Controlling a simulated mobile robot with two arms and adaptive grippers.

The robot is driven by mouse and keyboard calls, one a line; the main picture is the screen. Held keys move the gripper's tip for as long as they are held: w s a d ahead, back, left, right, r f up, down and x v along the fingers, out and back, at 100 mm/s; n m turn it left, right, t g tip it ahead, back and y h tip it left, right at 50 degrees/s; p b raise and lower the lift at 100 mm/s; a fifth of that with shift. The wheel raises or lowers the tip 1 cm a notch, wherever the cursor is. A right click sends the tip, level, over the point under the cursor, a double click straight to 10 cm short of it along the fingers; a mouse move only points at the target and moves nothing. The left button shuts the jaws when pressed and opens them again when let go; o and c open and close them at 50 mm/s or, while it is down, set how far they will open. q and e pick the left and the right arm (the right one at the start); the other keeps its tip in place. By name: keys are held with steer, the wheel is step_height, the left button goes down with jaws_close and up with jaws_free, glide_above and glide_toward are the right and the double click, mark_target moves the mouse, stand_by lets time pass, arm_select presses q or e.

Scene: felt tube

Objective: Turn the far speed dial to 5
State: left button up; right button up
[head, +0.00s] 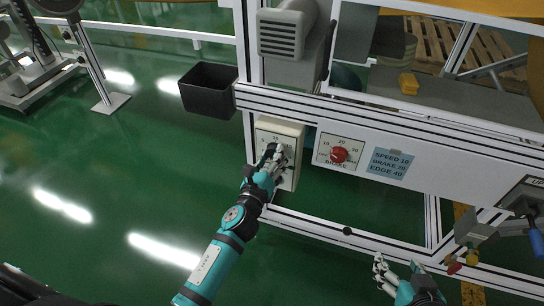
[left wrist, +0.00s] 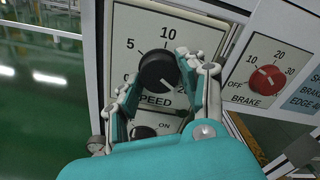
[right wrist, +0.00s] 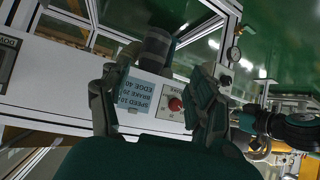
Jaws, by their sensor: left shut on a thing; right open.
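The black speed dial (left wrist: 158,70) sits on a white panel marked SPEED, with 0, 5, 10 and a partly hidden 20 around it. A pale mark shows on its lower right edge, but I cannot tell its exact setting. My left gripper (left wrist: 165,88) is shut on the dial, one finger on each side; in the head view the gripper (head: 272,158) covers most of the dial on its light box (head: 290,129). My right gripper (head: 398,278) is open and empty, low at the right; its spread fingers also show in the right wrist view (right wrist: 158,95).
A second black knob (left wrist: 143,132) marked ON sits just below the speed dial. The red brake dial (head: 339,155) and a blue note (head: 389,163) reading SPEED 10, BRAKE 20, EDGE 40 are to the right. A black bin (head: 208,91) hangs at the left.

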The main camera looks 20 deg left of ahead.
arm_select(q)
steer(key=shift+c, duration=0.2)
arm_select(e)
steer(key=s+d+f+g+h+p, duration=0.1)
steer(key=s+d+f+g+p, duration=0.15)
steer(key=s, duration=0.35)
steer(key=s+d+f+g+h+p, duration=0.1)
steer(key=s+g+p, duration=0.2)
steer(key=s+g, duration=0.15)
arm_select(q)
steer(key=n+p, duration=0.2)
steer(key=n, duration=1.3)
steer(key=n+p, duration=0.3)
steer(key=n, duration=1.3)
steer(key=shift+a+r+p, duration=0.1)
steer(key=shift+r+p, duration=0.1)
steer(key=shift+p, duration=0.1)
steer(key=n, duration=0.2)
steer(key=shift+n, duration=0.3)
steer(key=shift+f+n+p, duration=0.1)
steer(key=shift+n+p, duration=0.2)
steer(key=shift+n, duration=0.7)
arm_select(e)
steer(key=s+f, duration=0.2)
steer(key=f, duration=0.9)
steer(key=s+f+g, duration=0.1)
steer(key=s+f, duration=0.1)
steer(key=f, duration=1)
steer(key=shift+s+d, duration=0.25)
steer(key=shift+s, duration=0.05)
